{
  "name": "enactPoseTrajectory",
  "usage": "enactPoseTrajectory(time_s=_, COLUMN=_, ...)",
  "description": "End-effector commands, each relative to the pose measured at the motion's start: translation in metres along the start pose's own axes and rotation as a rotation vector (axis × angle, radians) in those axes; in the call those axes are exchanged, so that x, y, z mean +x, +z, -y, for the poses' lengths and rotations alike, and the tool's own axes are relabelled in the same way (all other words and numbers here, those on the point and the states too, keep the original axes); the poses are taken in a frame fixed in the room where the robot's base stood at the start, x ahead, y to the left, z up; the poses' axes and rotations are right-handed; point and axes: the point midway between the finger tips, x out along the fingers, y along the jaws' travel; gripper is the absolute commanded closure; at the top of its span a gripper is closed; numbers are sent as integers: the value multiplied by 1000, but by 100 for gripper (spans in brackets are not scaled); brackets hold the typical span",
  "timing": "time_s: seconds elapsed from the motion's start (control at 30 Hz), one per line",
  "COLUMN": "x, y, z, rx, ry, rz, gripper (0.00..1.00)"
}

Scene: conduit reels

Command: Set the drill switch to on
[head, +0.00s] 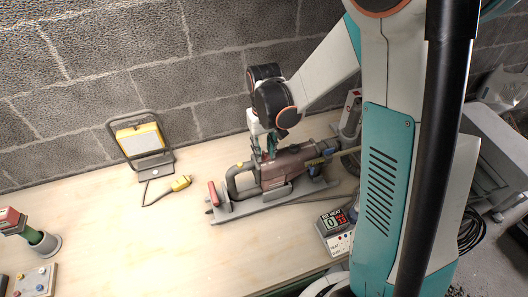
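The drill (284,171), reddish-brown with a dark loop handle at its left end, lies on its side on a grey base (240,207) in the middle of the bench. A red grip (213,194) stands up at the base's left end. My gripper (269,154) points down at the top of the drill body, close to it or touching it. Its fingertips are small and partly lost against the drill, so I cannot tell whether they are open or shut. I cannot make out the drill switch or its position.
A yellow work light (140,139) stands by the block wall, with a yellow plug (181,183) on its cord. A control box with a digital display (333,222) sits right of the drill. A button box (36,281) is at front left. The bench's front middle is clear.

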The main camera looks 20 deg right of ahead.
Motion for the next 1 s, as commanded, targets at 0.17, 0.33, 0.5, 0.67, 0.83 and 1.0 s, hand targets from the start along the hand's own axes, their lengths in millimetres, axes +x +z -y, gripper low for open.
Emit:
enactPoseTrajectory(time_s=0.17, x=8, y=0, z=0, rx=0, ry=0, rz=0, gripper=73)
enactPoseTrajectory(time_s=0.33, x=9, y=0, z=0, rx=0, ry=0, rz=0, gripper=73)
enactPoseTrajectory(time_s=0.5, x=8, y=0, z=0, rx=0, ry=0, rz=0, gripper=94)
enactPoseTrajectory(time_s=0.67, x=8, y=0, z=0, rx=0, ry=0, rz=0, gripper=100)
enactPoseTrajectory(time_s=0.83, x=9, y=0, z=5, rx=-2, ry=0, rz=0, gripper=100)
enactPoseTrajectory(time_s=1.0, x=10, y=0, z=21, rx=-2, ry=1, rz=-2, gripper=100)
